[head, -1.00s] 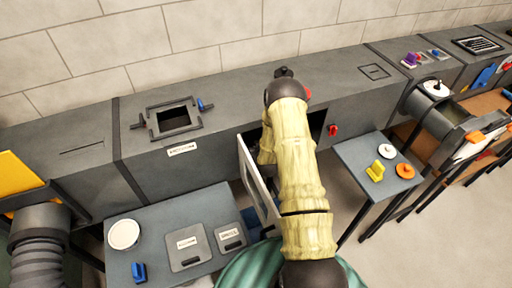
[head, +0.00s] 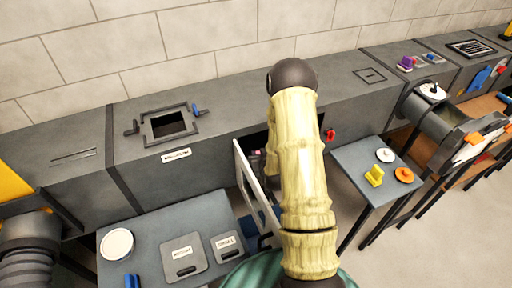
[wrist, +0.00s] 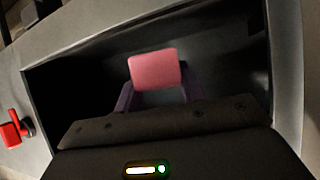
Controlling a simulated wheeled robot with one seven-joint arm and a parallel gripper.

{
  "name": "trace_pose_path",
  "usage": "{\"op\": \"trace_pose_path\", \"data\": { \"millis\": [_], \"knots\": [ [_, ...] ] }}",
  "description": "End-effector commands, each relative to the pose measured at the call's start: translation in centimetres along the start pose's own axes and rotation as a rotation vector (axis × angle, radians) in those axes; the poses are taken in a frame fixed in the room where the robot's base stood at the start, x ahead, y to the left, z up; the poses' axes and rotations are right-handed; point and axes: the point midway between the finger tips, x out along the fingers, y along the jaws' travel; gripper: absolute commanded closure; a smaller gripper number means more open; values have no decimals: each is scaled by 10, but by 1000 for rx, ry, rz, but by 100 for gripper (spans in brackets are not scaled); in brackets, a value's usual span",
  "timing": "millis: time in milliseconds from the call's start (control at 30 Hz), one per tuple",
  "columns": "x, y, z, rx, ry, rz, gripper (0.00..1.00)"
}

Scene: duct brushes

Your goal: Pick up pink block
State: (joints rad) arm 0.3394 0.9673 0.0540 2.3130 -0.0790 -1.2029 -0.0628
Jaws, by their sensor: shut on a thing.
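The pink block (wrist: 154,70) shows in the wrist view, inside a dark opening in the grey duct. My gripper (wrist: 158,95) is shut on it, with a purple finger at each side of the block. In the head view my arm reaches to the duct's front opening and hides most of it. A small pinkish patch shows there beside the arm, too small to be sure of.
A white-framed door (head: 257,190) stands open left of my arm. A red latch (head: 330,135) is right of the opening and also shows in the wrist view (wrist: 16,130). Side tables (head: 345,158) hold a yellow block (head: 374,176) and discs.

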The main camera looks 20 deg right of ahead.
Motion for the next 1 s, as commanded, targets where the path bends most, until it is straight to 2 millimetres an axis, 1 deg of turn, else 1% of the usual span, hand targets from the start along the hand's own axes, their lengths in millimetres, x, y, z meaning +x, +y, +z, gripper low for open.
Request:
{"op": "trace_pose_path", "data": {
  "millis": [33, 200, 367, 400, 667, 1000],
  "knots": [
    [-9, 2, 7, 1, -3, 0, 81],
    [-36, 8, 22, 0, -3, -1, 81],
    [-58, 13, 34, 0, -1, -1, 81],
    [-63, 13, 31, -1, -3, -1, 81],
    [-86, 19, 41, 1, -5, 0, 81],
    [-103, 24, 53, 0, -1, 1, 81]
  ]
}}
